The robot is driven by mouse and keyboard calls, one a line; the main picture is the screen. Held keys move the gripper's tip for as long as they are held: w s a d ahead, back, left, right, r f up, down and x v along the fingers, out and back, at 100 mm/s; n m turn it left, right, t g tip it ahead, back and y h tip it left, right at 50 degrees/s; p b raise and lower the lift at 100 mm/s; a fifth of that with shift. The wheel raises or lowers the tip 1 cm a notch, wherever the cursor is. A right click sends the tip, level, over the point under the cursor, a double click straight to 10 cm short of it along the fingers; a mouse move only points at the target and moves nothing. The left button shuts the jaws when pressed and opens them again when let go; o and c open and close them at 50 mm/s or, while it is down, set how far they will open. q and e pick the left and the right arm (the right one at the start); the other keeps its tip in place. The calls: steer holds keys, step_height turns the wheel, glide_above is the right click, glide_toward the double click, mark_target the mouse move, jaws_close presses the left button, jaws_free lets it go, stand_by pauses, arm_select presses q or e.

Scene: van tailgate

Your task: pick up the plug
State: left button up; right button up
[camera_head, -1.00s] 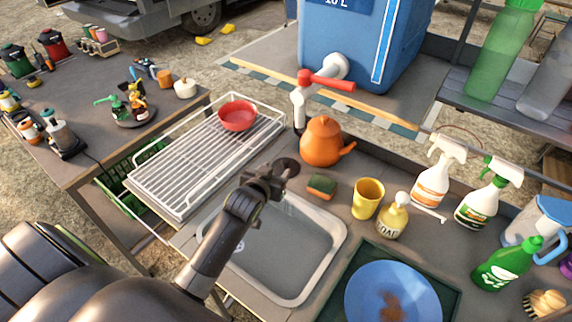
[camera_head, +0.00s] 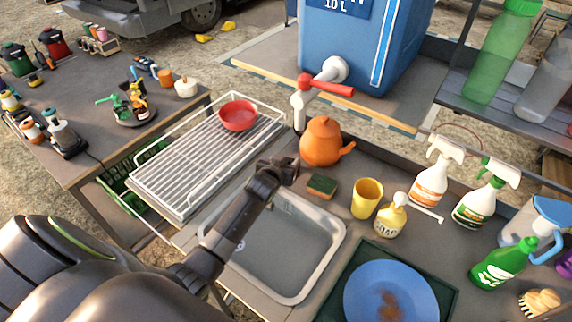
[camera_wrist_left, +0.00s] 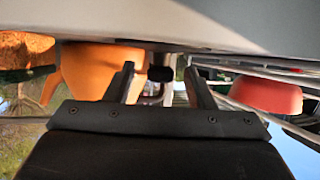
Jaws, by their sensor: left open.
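The plug (camera_wrist_left: 160,73) shows in the left wrist view as a small dark piece against the grey counter, between my finger tips and beyond them. My left gripper (camera_wrist_left: 158,78) is open, with one finger on each side of the plug in that view. In the head view my left gripper (camera_head: 284,168) is low over the counter at the sink's back edge and covers most or all of the plug. I cannot tell whether the fingers touch it. My right gripper is not in view.
The sink (camera_head: 285,250) lies below my left arm. The orange kettle (camera_head: 321,142) and sponge (camera_head: 321,186) stand close to the gripper. The white rack (camera_head: 190,172) with a red bowl (camera_head: 238,115) is to the left, and a yellow cup (camera_head: 367,197) to the right.

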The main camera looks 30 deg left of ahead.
arm_select(q)
steer(key=shift+w+f, duration=0.2)
steer(key=shift+w, duration=0.25)
jaws_close()
